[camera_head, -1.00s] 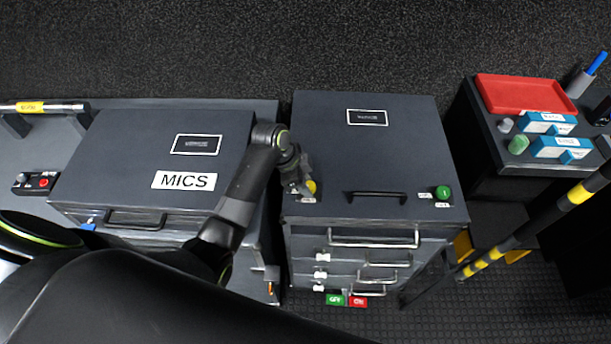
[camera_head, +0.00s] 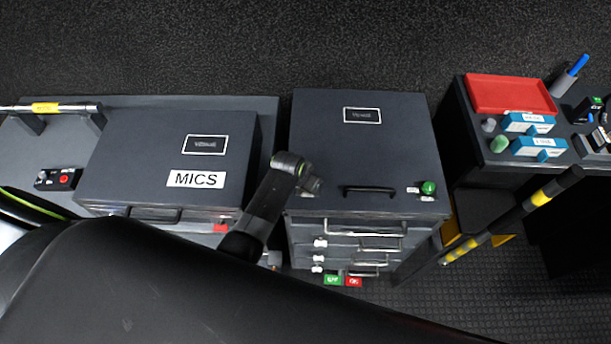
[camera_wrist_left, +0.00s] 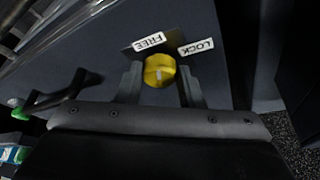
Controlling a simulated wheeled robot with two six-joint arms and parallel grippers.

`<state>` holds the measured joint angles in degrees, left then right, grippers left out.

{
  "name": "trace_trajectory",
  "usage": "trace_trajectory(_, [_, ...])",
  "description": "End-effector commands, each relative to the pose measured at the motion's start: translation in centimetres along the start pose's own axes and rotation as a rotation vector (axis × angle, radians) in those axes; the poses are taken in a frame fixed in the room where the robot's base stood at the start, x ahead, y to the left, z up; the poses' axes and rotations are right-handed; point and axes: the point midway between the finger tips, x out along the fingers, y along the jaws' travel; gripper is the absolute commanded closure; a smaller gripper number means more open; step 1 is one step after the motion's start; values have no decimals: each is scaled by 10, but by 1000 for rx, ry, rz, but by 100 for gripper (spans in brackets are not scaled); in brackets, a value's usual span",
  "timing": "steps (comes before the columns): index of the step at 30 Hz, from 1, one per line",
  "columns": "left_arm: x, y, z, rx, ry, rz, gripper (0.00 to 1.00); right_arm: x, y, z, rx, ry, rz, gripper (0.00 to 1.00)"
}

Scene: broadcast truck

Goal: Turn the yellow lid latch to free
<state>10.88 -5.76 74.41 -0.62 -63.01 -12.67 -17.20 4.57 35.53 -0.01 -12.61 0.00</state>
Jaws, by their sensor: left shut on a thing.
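The yellow lid latch (camera_wrist_left: 159,71) is a round knob with a pale mark, on the dark lid of the middle drawer case (camera_head: 385,150). In the left wrist view a FREE label (camera_wrist_left: 148,41) and a LOCK label (camera_wrist_left: 196,47) sit beside it. The mark lies roughly upright in that view; I cannot tell which label it is set to. My left gripper (camera_wrist_left: 160,76) has one finger on each side of the knob and is shut on it. In the head view my left gripper (camera_head: 312,187) is over the lid's front left corner and hides the latch. My right gripper is not in view.
The lid has a black handle (camera_head: 369,190) and a green button (camera_head: 428,187). A MICS case (camera_head: 150,150) stands left of it. A side unit with a red tray (camera_head: 510,94) stands at right, with a black and yellow bar (camera_head: 510,219) before it.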

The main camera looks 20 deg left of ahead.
Motion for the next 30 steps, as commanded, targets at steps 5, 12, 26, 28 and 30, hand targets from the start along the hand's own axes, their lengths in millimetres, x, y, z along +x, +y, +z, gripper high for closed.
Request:
trace_trajectory(5, [-2, 2, -3, -116, 4, -48, 89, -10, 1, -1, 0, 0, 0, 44])
trace_trajectory(12, [-1, 3, -3, -219, 4, -91, 89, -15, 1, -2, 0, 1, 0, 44])
trace_trajectory(26, [-1, 2, -3, -268, 6, -111, 89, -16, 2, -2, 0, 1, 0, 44])
trace_trajectory(28, [-1, 2, -3, -268, 6, -111, 89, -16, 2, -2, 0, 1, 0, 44])
trace_trajectory(30, [-1, 2, -3, -268, 6, -111, 89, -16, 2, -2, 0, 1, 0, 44])
